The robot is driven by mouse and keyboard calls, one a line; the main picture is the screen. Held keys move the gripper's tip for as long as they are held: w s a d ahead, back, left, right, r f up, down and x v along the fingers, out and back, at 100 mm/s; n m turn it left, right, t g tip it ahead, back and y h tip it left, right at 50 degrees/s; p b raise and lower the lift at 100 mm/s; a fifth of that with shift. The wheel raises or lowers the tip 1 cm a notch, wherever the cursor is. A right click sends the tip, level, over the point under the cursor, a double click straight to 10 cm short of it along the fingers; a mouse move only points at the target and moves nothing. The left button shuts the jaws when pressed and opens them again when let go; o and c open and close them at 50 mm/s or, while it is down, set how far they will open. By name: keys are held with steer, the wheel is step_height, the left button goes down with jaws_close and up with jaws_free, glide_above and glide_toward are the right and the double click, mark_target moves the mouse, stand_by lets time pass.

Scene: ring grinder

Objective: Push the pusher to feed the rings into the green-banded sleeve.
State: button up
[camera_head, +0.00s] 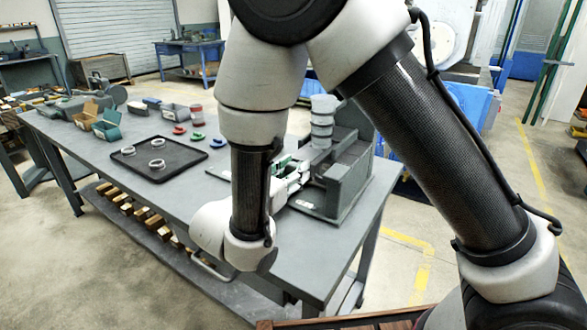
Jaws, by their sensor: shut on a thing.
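The ring grinder (348,178), a dark grey-green fixture, stands at the right end of the workbench. A pale column of stacked rings (322,122) rises from its top. A green part (282,161), possibly the sleeve's band, shows just right of my forearm; the sleeve's outline is unclear. My gripper (292,180) is at the fixture's left side, partly hidden behind my own wrist and forearm. It is shut on what seems to be the pusher, but the contact and the pusher's shape are largely covered.
A black tray (185,160) with white rings (157,163) lies left on the workbench (75,140). The front left of the benchtop is clear.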

steer(key=o, duration=1)
steer(key=shift+c, duration=0.2)
steer(key=shift+a, duration=0.1)
steer(key=shift+v, duration=2.45)
steer(key=shift+x, duration=2.5)
steer(key=shift+c, duration=0.4)
